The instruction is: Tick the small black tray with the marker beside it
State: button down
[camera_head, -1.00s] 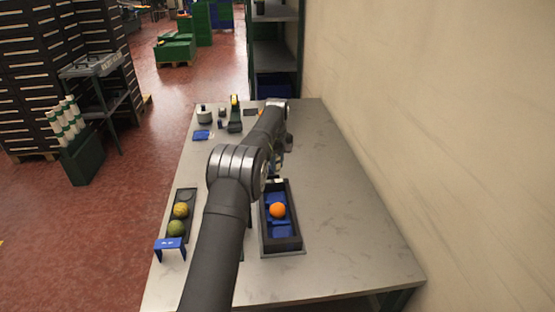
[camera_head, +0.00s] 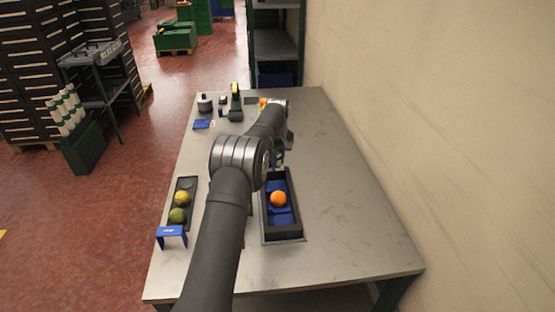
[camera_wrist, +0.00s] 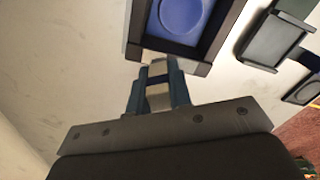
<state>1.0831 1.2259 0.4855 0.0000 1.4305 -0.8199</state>
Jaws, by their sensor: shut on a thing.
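A long black tray (camera_head: 296,215) with blue inserts holds an orange (camera_head: 278,199), right of my arm. Its end rim (camera_wrist: 165,48) shows at the top of the wrist view, with a round blue recess inside. A smaller dark tray (camera_wrist: 262,50) lies to its right in the wrist view; my arm seems to hide it in the head view. My gripper (camera_wrist: 157,68), just off the long tray's end, is shut on a small pale thing, likely the marker (camera_wrist: 158,97). Most of that thing is hidden. I cannot see a tick on either tray.
A narrow black tray (camera_head: 190,184) with yellow-green fruits (camera_head: 180,207) lies at the left edge, by a blue stand (camera_head: 172,233). Dark items and a scanner-like thing (camera_head: 236,103) stand at the far end. The table's right side (camera_head: 345,200) is clear.

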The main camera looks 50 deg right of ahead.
jog(key=shift+f, duration=0.6)
dwell(1.5)
jog(key=shift+s+d, duration=0.6)
jog(key=shift+s, duration=0.05)
dwell(0.3)
jog(key=shift+w+a+r, duration=0.15)
jog(key=shift+w+a, duration=0.3)
jog(key=shift+w, duration=0.05)
dwell(0.5)
jog(key=shift+r, duration=3.55)
